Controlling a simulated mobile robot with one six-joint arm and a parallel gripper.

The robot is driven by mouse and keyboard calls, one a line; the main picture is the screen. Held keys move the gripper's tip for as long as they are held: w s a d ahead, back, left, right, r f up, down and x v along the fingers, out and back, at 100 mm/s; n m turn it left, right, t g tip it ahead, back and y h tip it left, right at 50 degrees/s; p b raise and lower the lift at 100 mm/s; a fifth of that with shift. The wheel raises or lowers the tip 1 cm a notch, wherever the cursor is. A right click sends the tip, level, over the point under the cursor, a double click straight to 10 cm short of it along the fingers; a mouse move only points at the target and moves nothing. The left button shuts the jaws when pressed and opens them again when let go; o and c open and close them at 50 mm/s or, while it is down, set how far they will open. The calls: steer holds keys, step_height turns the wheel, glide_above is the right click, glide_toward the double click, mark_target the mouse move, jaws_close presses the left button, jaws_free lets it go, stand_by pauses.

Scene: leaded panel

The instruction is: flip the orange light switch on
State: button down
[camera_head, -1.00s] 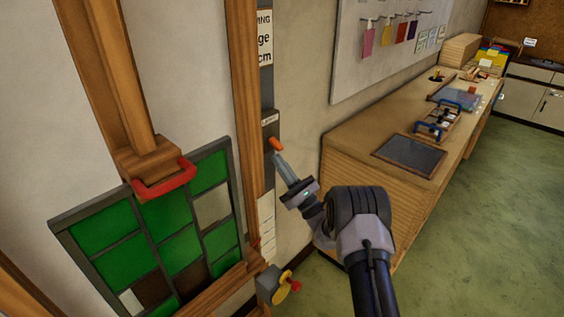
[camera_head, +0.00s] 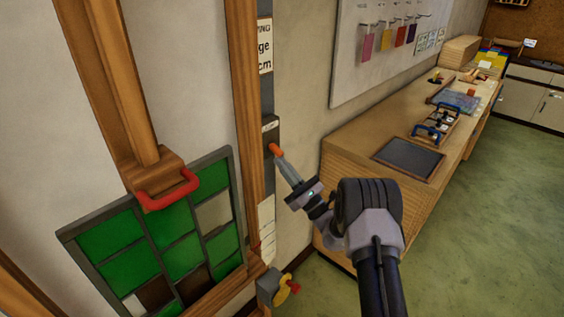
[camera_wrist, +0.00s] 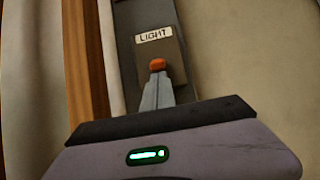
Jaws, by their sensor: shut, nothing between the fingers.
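The orange light switch (camera_head: 274,148) is a small lever on a grey plate on the wall, beside a wooden post. In the wrist view the orange lever (camera_wrist: 157,64) shows just beyond my fingertips, below a label (camera_wrist: 154,35) reading "LIGHT". My gripper (camera_head: 279,160) is shut and empty, with its tips at or just under the lever. In the wrist view my closed fingers (camera_wrist: 157,86) point up at the lever's underside. I cannot tell for certain whether they touch.
A green leaded panel (camera_head: 183,245) with a red handle (camera_head: 168,190) stands left of the post. A yellow-and-red knob device (camera_head: 285,290) sits below the switch. A wooden workbench (camera_head: 350,160) with tools runs along the right wall. Green floor is clear at right.

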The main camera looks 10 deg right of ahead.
steer(key=shift+r, duration=0.2)
steer(key=r+g+p, duration=0.1)
steer(key=p, duration=0.2)
steer(key=r+g+h+p, duration=0.1)
steer(key=p, duration=0.3)
steer(key=s+d+r+h+p, duration=0.1)
steer(key=p, duration=0.2)
steer(key=shift+g, duration=0.4)
steer(key=g+p, duration=0.1)
steer(key=p, duration=0.1)
steer(key=r+g+h+p, duration=0.1)
steer(key=p, duration=0.2)
steer(key=shift+s+h, duration=0.25)
steer(key=shift+h, duration=0.05)
steer(key=shift+f, duration=0.35)
steer(key=b, duration=0.2)
glide_toward(282, 154)
steer(key=s+d, duration=0.1)
steer(key=s+d+f, duration=0.1)
steer(key=s, duration=0.1)
steer(key=shift+d+f, duration=0.2)
